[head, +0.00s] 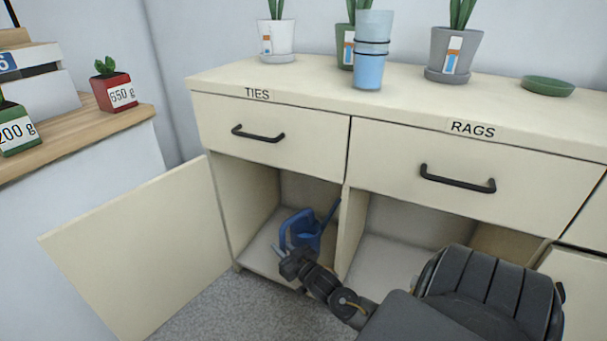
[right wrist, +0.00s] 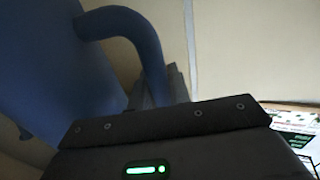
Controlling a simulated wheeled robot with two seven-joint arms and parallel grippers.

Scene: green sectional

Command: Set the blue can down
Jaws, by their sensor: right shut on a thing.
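The blue can (head: 303,229), a watering can with a long spout, is inside the open left compartment of the cream cabinet (head: 232,210). My right gripper (head: 291,254) reaches into that compartment and is shut on the can. In the right wrist view, the can's blue body (right wrist: 60,85) fills the left side, and its curved handle (right wrist: 145,42) runs down to the jaws. The can looks roughly upright. I cannot tell whether its base touches the compartment floor (head: 262,248). My left gripper is out of view.
The cabinet door (head: 140,250) stands open at the left. A divider (head: 350,230) separates the compartment from another open one at the right. Drawers marked TIES (head: 270,140) and RAGS (head: 470,175) are above. Potted plants, stacked blue pots (head: 370,68) and a green saucer (head: 547,87) stand on top.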

